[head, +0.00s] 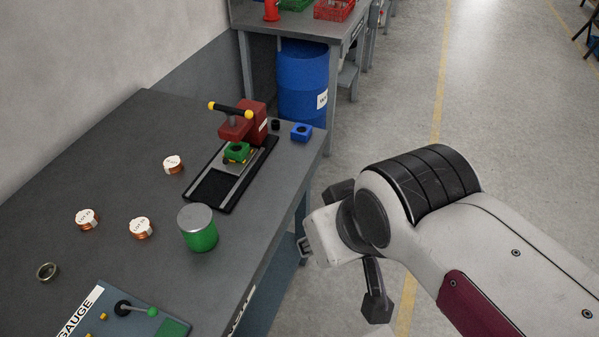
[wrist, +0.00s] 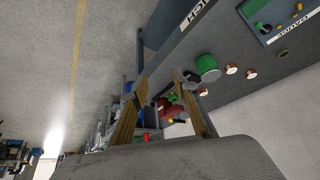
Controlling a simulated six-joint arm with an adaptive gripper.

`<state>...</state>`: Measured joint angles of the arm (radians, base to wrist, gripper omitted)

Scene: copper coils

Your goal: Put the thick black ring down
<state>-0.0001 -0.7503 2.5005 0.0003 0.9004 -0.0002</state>
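A small black cylindrical piece (head: 276,125) stands on the bench between the red press and a blue block. It may be the thick black ring, but it is too small to tell whether it has a hole. My gripper (head: 303,246) is beyond the bench's right edge in the head view, apart from everything on the bench. In the wrist view my gripper (wrist: 159,77) has its two fingers spread, with nothing visible held between them. No ring shows in the gripper.
The bench (head: 120,150) holds a red press (head: 256,122), green block (head: 236,152), blue block (head: 302,132), green canister (head: 198,230), several copper coils (head: 141,228), a small metal ring (head: 47,271) and a gauge board (head: 120,318). The bench's left rear is clear.

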